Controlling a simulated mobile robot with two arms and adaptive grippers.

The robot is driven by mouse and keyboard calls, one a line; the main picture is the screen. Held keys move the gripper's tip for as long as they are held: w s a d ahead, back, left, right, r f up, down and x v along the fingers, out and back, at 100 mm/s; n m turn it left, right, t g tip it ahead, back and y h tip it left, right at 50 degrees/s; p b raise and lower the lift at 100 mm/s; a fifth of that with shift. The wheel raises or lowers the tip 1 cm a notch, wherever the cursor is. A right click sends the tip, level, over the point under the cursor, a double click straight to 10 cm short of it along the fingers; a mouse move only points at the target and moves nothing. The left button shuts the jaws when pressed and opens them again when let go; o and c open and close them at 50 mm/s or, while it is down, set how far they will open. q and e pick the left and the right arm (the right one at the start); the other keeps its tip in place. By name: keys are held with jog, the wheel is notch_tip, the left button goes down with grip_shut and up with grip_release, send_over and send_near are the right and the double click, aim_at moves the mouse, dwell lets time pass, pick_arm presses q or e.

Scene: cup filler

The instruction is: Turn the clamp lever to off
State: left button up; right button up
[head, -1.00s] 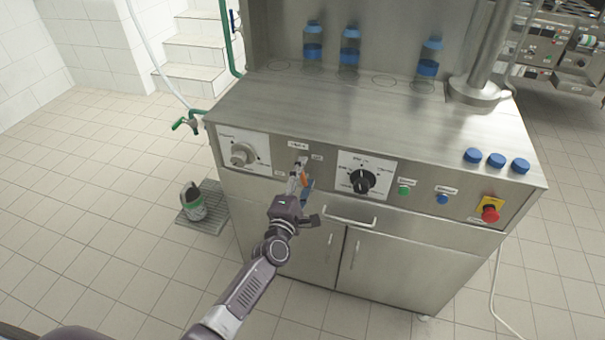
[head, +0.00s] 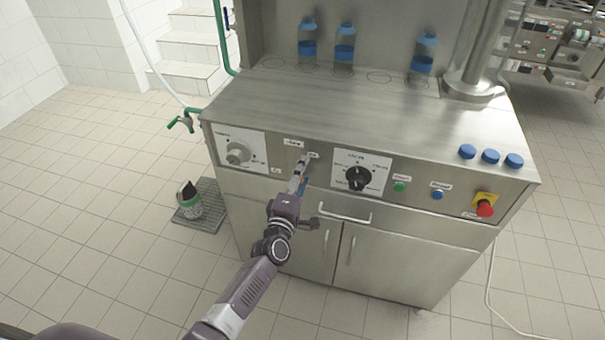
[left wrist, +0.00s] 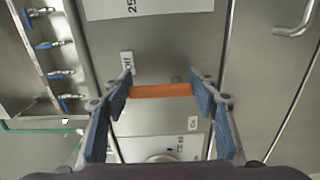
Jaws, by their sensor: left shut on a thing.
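The clamp lever is an orange bar (left wrist: 161,90) on the steel front panel, seen in the left wrist view. It lies across the gap between the blue pads of my left gripper (left wrist: 161,97), which is shut on it, one pad at each end. An "Off" label (left wrist: 127,63) is above the lever's left end, and an "On" label (left wrist: 194,125) is below its right end. In the head view my left gripper (head: 303,172) is at the panel between two dials, and its fingers hide the lever. My right gripper is not in view.
A pale dial (head: 238,153) is left of my left gripper and a black dial (head: 357,178) is right. Green and blue buttons and a red emergency stop (head: 485,208) are farther right. A drawer handle (head: 345,214) is below.

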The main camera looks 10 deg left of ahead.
pick_arm(q)
jog(key=o, duration=1.2)
jog(key=shift+c, duration=0.2)
jog(key=s, duration=1.2)
jog(key=shift+a, duration=0.2)
